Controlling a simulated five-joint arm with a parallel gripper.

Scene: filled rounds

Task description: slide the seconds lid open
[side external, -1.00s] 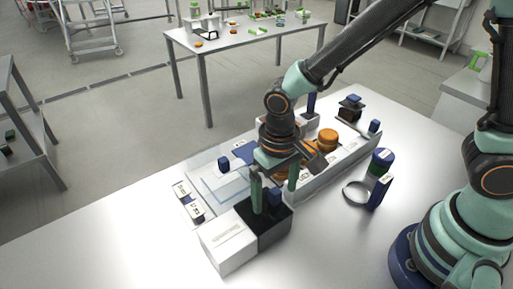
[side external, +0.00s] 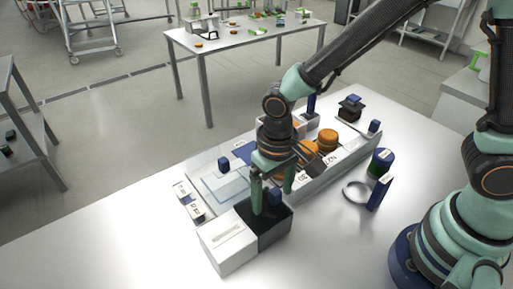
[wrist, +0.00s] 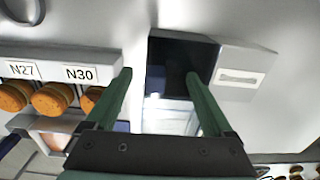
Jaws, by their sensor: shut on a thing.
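The seconds box stands at the front of the table, with a white part (side external: 227,243) bearing a label and a black part (side external: 268,234) beside it. A small blue knob (side external: 275,196) shows at the black part. My gripper (side external: 272,202) is down at the black part, one green finger on each side of the knob, and is shut on the knob. The wrist view shows both fingers and the black part (wrist: 172,62), with the labelled white part (wrist: 240,75) to its right. The contact at the fingertips is not clear, and how far the lid is open cannot be told.
A long tray (side external: 339,165) with orange-brown rounds (side external: 327,137) and number labels lies behind my gripper. Clear panels (side external: 215,180) lie to its left. The table's front is clear.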

